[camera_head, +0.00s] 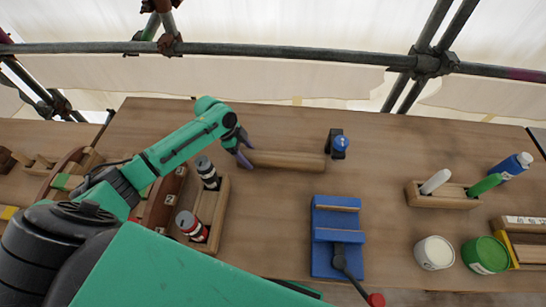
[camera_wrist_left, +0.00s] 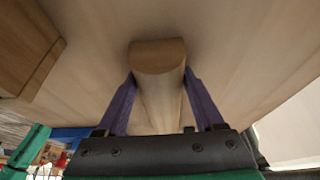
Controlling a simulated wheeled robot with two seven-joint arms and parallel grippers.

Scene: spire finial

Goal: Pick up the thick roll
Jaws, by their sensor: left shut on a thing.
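The thick roll (camera_head: 285,160) is a plain wooden cylinder lying crosswise on the far part of the wooden table. My left gripper (camera_head: 243,155) has its purple fingers around the roll's left end. In the left wrist view the roll (camera_wrist_left: 158,75) runs between the two fingers (camera_wrist_left: 160,98), and the gripper is shut on it. I cannot tell whether the roll is clear of the table. My right gripper is not in view.
A blue-topped dark item (camera_head: 339,144) stands at the roll's right end. A blue fixture (camera_head: 325,258) sits nearer. A wooden holder (camera_head: 221,212) with cylinders is at left. A white tub (camera_head: 433,253), a green tub (camera_head: 486,255) and a pen rack (camera_head: 437,198) are at right.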

